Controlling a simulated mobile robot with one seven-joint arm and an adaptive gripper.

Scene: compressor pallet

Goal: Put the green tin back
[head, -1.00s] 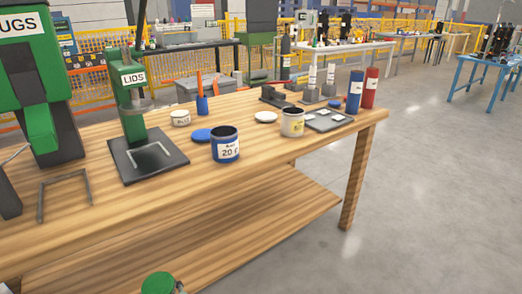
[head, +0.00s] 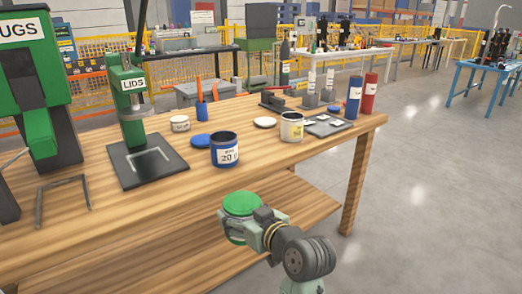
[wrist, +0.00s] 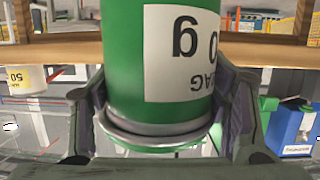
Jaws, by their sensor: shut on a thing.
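The green tin (head: 241,203) is in my gripper (head: 240,228), in front of the wooden workbench's (head: 110,225) near edge in the head view. Its green lid faces up there. In the wrist view the green tin (wrist: 120,60) fills the middle, with a white label whose print appears upside down. The two dark fingers of my gripper (wrist: 165,115) press on either side of it. The tin's far side is hidden.
On the bench stand a blue tin (head: 224,158), a white tin (head: 291,137) and a small white tub (head: 180,124). A green press marked LIDS (head: 129,85) stands at the left. Blue (head: 354,97) and red (head: 370,93) cylinders stand near the right end. Grey floor (head: 440,200) to the right is clear.

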